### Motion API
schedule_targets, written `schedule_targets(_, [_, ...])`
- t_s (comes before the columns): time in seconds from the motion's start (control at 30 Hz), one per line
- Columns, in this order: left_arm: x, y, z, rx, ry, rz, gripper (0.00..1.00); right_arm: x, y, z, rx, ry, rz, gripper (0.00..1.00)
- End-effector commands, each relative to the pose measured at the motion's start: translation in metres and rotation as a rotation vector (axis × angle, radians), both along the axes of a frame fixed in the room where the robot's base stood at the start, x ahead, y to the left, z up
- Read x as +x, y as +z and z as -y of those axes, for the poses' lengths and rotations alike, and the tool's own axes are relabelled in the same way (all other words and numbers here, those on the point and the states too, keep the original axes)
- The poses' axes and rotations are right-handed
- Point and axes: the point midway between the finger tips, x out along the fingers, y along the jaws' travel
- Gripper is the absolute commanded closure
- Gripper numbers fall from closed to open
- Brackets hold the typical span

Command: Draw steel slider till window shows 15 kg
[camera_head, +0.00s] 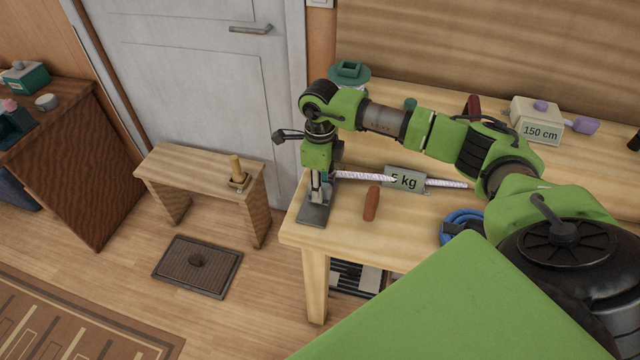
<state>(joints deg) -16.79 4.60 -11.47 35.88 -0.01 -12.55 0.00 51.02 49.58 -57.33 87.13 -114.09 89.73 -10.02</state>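My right gripper (318,188) points down at the left end of the wooden workbench (290,237), over a dark grey metal plate (314,215). Grey metal shows at its fingertips; I cannot tell the steel slider apart from the fingers or whether they are closed on it. A pale twisted rope (358,176) runs right from beside the gripper to a grey-green window plate (417,177). The plate reads "5 kg"; the rope crosses its left part, so I cannot tell whether a digit stands before the 5. My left gripper is out of view.
An orange-brown handle (371,203) and a blue coil (461,226) lie on the bench. A box marked "150 cm" (537,120) and a green round piece (348,73) stand at the back. A low wooden stool (200,163) and a dark floor plate (183,277) are left.

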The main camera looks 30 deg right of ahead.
Motion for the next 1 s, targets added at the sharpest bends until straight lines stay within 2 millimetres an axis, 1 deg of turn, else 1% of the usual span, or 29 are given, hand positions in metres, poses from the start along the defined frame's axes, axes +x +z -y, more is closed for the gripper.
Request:
schedule_targets(0.17, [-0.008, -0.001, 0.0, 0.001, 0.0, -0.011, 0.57, 0.0, 0.0, 0.0, 0.0, 0.0, 0.0, 0.72])
schedule_targets(0.2, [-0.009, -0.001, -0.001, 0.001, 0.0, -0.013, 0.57, 0.0, 0.0, 0.0, 0.0, 0.0, 0.0, 0.77])
schedule_targets(0.3, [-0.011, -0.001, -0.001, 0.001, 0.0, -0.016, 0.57, 0.0, 0.0, 0.0, 0.0, 0.0, 0.0, 1.0])
schedule_targets(0.47, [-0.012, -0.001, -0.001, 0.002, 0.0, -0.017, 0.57, -0.001, 0.0, -0.001, -0.001, 0.001, -0.001, 1.0])
schedule_targets(0.7, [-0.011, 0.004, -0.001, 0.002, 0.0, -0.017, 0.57, -0.022, 0.0, -0.026, 0.0, 0.004, -0.003, 1.0])
schedule_targets(0.8, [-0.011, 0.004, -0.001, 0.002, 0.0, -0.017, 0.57, -0.027, 0.0, -0.031, 0.002, 0.002, -0.003, 1.0])
schedule_targets(1.0, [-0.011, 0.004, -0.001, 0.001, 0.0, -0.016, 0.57, -0.027, 0.0, -0.032, 0.002, 0.002, -0.003, 1.0])
